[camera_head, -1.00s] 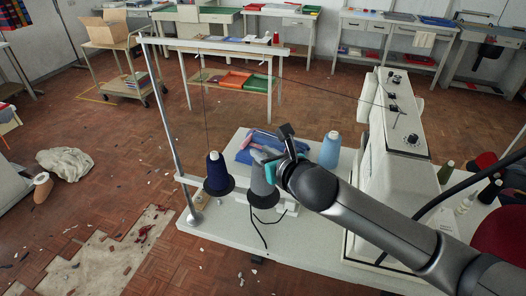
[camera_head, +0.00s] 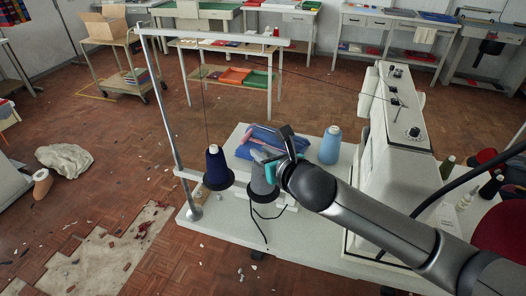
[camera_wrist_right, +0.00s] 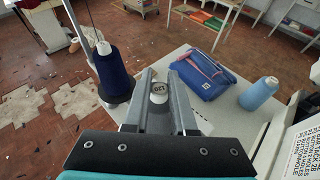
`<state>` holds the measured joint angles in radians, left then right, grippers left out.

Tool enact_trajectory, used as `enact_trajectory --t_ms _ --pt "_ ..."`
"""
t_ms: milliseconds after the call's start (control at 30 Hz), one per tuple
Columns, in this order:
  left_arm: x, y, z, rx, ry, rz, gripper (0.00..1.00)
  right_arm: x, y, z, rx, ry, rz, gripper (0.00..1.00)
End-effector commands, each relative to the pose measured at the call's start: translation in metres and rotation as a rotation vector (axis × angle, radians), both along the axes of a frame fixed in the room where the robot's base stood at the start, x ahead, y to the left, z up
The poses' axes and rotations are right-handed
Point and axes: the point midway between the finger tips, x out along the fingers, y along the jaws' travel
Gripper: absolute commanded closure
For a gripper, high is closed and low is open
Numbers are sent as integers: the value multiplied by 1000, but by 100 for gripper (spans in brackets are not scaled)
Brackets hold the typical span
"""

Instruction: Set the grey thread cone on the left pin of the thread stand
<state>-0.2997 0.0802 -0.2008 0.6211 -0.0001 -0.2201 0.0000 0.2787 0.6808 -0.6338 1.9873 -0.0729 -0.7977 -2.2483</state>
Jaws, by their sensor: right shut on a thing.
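The grey thread cone (camera_head: 262,180) is between the jaws of my right gripper (camera_head: 278,158), which is shut on it. In the right wrist view, the jaws (camera_wrist_right: 160,90) close around its pale top, marked 120. The cone is upright, over a dark disc (camera_head: 266,198) of the thread stand (camera_head: 167,100); whether it rests on the disc or its pin is hidden. A navy cone (camera_head: 217,168) sits on the disc to its left, and also shows in the right wrist view (camera_wrist_right: 114,75). My left gripper is not in view.
A light blue cone (camera_head: 330,146) and a blue pouch (camera_head: 258,140) are on the white table (camera_head: 225,222), behind my right gripper. The sewing machine (camera_head: 385,165) stands to the right. A black cord (camera_head: 262,232) hangs below the grey cone.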

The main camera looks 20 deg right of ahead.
Motion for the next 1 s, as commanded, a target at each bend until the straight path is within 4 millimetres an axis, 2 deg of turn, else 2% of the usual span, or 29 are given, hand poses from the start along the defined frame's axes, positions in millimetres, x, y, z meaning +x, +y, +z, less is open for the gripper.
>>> enact_trajectory --t_ms 400,433,700,1000 --pt "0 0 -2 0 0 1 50 0 0 -6 -1 -1 0 100" --pt "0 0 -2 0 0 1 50 0 0 -6 0 -2 1 72" --pt "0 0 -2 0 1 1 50 0 0 -6 0 -1 0 42" --pt "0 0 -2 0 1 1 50 -1 0 -6 0 1 0 41"
